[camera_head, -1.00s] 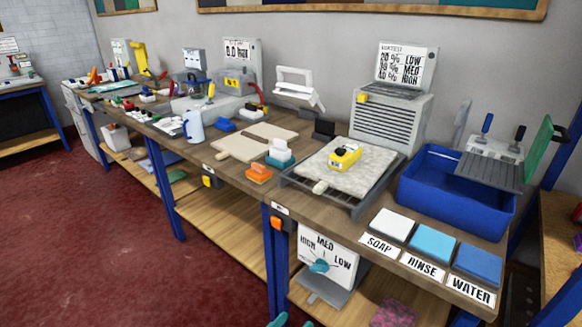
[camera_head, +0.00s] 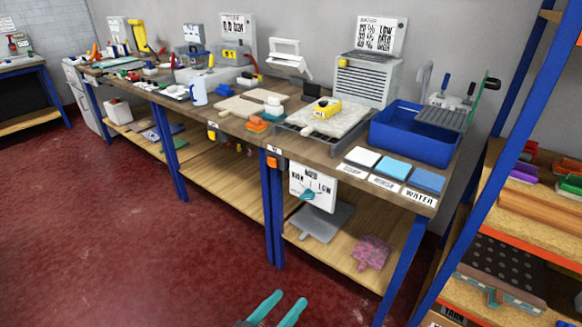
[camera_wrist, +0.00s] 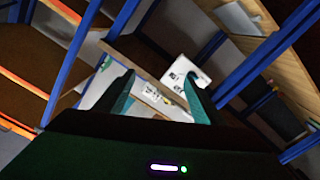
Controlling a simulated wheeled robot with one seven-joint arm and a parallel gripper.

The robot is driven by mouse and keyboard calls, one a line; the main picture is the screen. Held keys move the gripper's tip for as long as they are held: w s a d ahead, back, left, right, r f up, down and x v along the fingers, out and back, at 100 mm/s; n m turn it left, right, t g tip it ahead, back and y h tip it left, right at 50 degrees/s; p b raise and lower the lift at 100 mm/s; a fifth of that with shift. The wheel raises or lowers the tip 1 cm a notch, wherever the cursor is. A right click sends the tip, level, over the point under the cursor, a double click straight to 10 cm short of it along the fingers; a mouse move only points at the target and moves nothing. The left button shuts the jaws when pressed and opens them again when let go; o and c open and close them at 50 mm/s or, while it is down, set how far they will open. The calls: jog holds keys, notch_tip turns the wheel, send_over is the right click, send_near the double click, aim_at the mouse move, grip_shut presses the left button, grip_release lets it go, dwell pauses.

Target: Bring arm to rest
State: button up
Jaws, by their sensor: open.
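My gripper (camera_head: 277,310) shows at the bottom edge of the head view, its two teal fingers apart over the red floor in front of the bench. In the wrist view my gripper (camera_wrist: 160,95) has its teal fingers spread with nothing between them. Beyond them the wrist view shows the white dial panel (camera_wrist: 185,82) and blue bench legs at a tilt. The rest of my arm is hidden below the head view.
The wooden workbench (camera_head: 330,152) runs along the wall with a blue tub (camera_head: 412,148) and colored pads. A blue-framed shelf rack (camera_head: 465,205) stands at right. The red floor (camera_head: 140,250) at left is clear.

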jog(key=w+d+r+m+g, duration=0.25)
jog(key=d+r+g, duration=0.25)
jog(key=d, duration=0.3)
jog(key=w+d+r+m+g+y, duration=0.1)
jog(key=w+d+r+g, duration=0.35)
jog(key=d, duration=0.35)
jog(key=w+d+r+m+g, duration=0.1)
jog(key=w+d+r+g, duration=0.3)
jog(key=d, duration=0.5)
jog(key=s+d+r+g+y, duration=0.2)
jog(key=s+d+r+y, duration=0.1)
jog(key=s+d+r, duration=0.3)
jog(key=s+d+r+g+y, duration=0.1)
jog(key=s+d+r+y, duration=0.25)
jog(key=d, duration=0.45)
jog(key=s+d+r+t+y, duration=0.1)
jog(key=s+r+y, duration=0.1)
jog(key=s, duration=0.4)
jog(key=s+d+r+t+y, duration=0.1)
jog(key=s+d+r, duration=0.1)
jog(key=s, duration=0.5)
jog(key=shift+y, duration=0.35)
